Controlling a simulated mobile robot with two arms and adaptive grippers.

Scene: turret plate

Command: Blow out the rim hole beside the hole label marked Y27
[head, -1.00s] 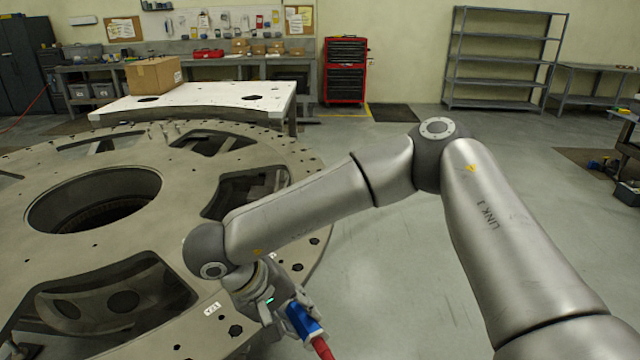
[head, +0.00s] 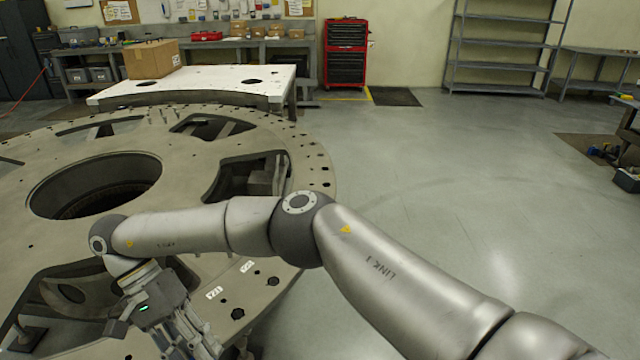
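The big round turret plate (head: 215,250) fills the left side, with large cutouts and a rim of small holes. Two small white labels lie near its front right rim: a nearer hole label (head: 214,293) and a farther hole label (head: 247,266). Their print is too small to read surely. A dark rim hole (head: 237,314) is beside the nearer label and another rim hole (head: 273,281) beside the farther one. My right gripper (head: 190,345) is over the plate's front part, left of the nearer label, its fingers toward the bottom edge. Whether it holds anything is unclear. My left gripper is not in view.
A white table (head: 200,85) with a cardboard box (head: 152,59) stands behind the plate. A red tool cabinet (head: 346,52) and grey shelves (head: 505,45) stand at the back wall. The floor right of the plate is clear around my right arm.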

